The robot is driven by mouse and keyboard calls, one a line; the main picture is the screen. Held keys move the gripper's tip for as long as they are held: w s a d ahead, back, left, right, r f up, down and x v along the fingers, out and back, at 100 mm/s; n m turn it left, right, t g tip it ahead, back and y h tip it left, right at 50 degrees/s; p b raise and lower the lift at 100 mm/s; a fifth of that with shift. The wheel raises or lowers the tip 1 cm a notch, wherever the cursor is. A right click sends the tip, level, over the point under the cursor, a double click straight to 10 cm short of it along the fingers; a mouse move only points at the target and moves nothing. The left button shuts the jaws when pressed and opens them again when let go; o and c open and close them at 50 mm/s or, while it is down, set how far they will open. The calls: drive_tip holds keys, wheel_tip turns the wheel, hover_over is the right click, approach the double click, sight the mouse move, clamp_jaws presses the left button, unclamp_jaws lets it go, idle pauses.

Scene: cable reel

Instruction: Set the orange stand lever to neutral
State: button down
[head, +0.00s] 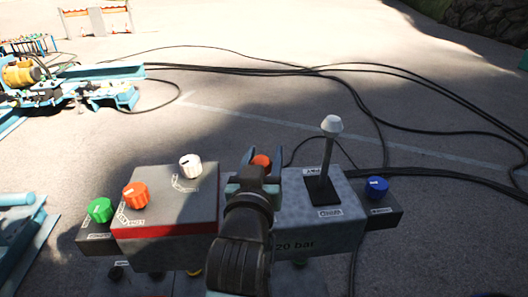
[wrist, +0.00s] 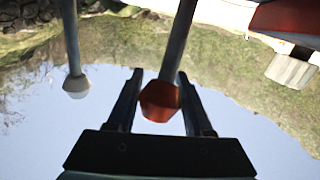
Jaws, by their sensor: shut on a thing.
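The orange stand lever has an orange knob (head: 261,161) on a grey shaft. In the head view my gripper and wrist hide most of the lever. In the wrist view the knob (wrist: 160,102) sits between the two fingers, with the shaft running up and slightly right out of the picture. My gripper (wrist: 160,76) is shut around the lever at its knob. In the head view my gripper (head: 262,166) stands over the middle of the control console. The lever's base and any marks for its positions are hidden, so I cannot tell its setting.
Right of my gripper stands a lever with a white knob (head: 331,124), close by. A blue knob (head: 377,187) is at the far right. Left are a white knob (head: 190,165), an orange dial (head: 135,194) and a green knob (head: 100,210). Black cables (head: 300,69) lie on the ground behind.

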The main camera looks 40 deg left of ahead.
drive_tip(key=w+a+g+h+p, duration=0.1)
drive_tip(key=p, duration=0.1)
drive_tip(key=w+a+g+h+p, duration=0.1)
drive_tip(key=p, duration=0.2)
drive_tip(key=shift+w+a+f+n+p, duration=0.1)
drive_tip(key=shift+w+a+n+p, duration=0.05)
drive_tip(key=shift+a+n+p, duration=0.2)
drive_tip(key=c, duration=0.6)
unclamp_jaws()
drive_tip(key=shift+o, duration=1.4)
drive_tip(key=shift+w+a+f, duration=0.1)
drive_tip(key=b+v, duration=0.3)
drive_tip(key=v, duration=1)
drive_tip(key=shift+b, duration=0.4)
